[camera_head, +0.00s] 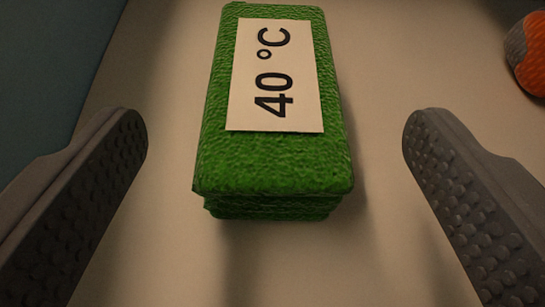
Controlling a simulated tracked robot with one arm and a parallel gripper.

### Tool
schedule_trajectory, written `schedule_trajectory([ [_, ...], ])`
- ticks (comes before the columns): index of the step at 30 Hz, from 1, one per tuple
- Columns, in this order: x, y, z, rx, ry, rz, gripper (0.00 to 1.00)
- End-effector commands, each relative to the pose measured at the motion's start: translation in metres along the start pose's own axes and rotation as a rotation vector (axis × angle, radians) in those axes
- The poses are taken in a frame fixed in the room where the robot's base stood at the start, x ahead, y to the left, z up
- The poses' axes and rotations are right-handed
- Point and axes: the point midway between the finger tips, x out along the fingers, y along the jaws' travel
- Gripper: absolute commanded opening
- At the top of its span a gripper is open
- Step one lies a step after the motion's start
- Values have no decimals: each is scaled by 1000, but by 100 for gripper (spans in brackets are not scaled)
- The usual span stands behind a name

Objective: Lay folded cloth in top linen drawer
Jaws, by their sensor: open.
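A green folded cloth (270,160) lies on a pale surface in the upper middle of the view. It is a thick, textured block with a layered near end, and a cream label reading "40 °C" is on its top. My gripper (275,140) is open, with one dark studded finger to the left of the cloth and one to the right. Both fingers are apart from the cloth, with clear gaps on each side. The linen drawer is not seen in this view.
An orange and grey rounded object (528,55) sits at the upper right edge, partly cut off. A dark blue-grey area (45,60) borders the pale surface (390,60) at the left. The surface right around the cloth is clear.

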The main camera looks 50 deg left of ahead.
Motion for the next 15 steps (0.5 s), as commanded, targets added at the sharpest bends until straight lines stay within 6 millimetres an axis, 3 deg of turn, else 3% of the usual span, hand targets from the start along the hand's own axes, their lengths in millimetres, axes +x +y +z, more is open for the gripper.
schedule_trajectory([
  [6,-25,0,2,3,0,2,81],
  [15,-31,0,1,3,0,0,81],
])
